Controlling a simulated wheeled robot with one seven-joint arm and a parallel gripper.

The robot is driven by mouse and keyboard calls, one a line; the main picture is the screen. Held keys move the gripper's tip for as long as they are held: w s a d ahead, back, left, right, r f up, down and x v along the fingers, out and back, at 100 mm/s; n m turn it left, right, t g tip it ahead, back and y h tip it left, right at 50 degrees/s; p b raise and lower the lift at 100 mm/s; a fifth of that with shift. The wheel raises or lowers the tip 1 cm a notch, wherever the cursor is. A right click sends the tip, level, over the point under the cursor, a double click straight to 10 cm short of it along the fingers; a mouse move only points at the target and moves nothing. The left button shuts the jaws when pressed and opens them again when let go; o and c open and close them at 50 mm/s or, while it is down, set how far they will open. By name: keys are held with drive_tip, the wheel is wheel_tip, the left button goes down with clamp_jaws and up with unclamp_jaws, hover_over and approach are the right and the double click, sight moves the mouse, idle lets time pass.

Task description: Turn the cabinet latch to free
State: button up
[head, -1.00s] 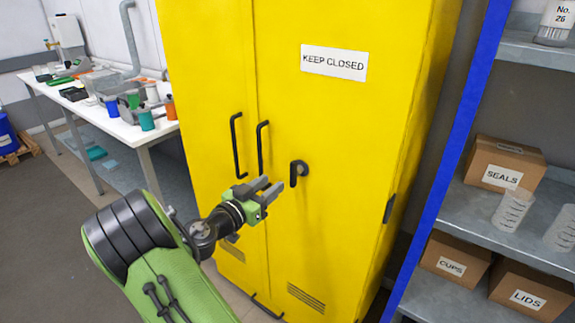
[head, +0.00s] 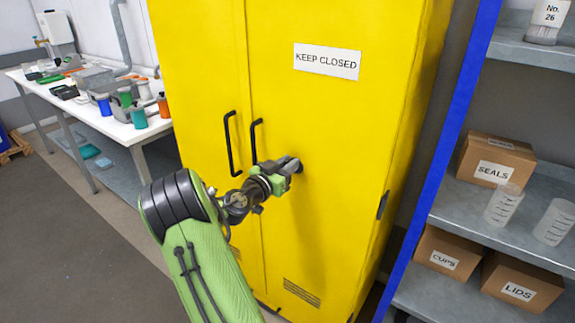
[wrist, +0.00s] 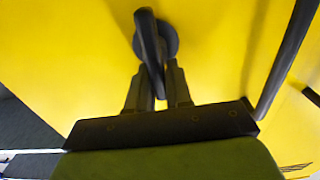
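The cabinet latch is a dark lever on a round base (wrist: 170,38) on the yellow cabinet's right door (head: 330,130). In the wrist view the lever (wrist: 148,35) runs down, slightly tilted, and its lower end lies between my two fingers. My gripper (wrist: 157,82) is at the latch, one finger on each side of the lever; I cannot tell whether either finger touches it. In the head view my gripper (head: 292,164) covers most of the latch.
Two black door handles (head: 231,143) (head: 256,142) stand left of the latch, close to my wrist. A shelf unit with a blue post (head: 448,130) and boxes stands at the right. A white bench (head: 95,108) stands at the left.

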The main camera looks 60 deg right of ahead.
clamp_jaws()
drive_tip(key=shift+w, duration=0.1)
drive_tip(key=shift+w+d+f+n+p, duration=0.1)
drive_tip(key=shift+w+f+n+p, duration=0.6)
drive_tip(key=shift+n, duration=2.3)
drive_tip(key=shift+w+f+n+p, duration=0.15)
drive_tip(key=shift+n+p, duration=1.1)
drive_tip(key=shift+n, duration=1.75)
drive_tip(key=shift+w+d+f+n+p, duration=0.1)
drive_tip(key=shift+w+f+n+p, duration=0.6)
drive_tip(key=shift+n, duration=2.3)
drive_tip(key=shift+s+r, duration=0.2)
drive_tip(key=shift+s, duration=0.2)
drive_tip(key=o, duration=0.6)
unclamp_jaws()
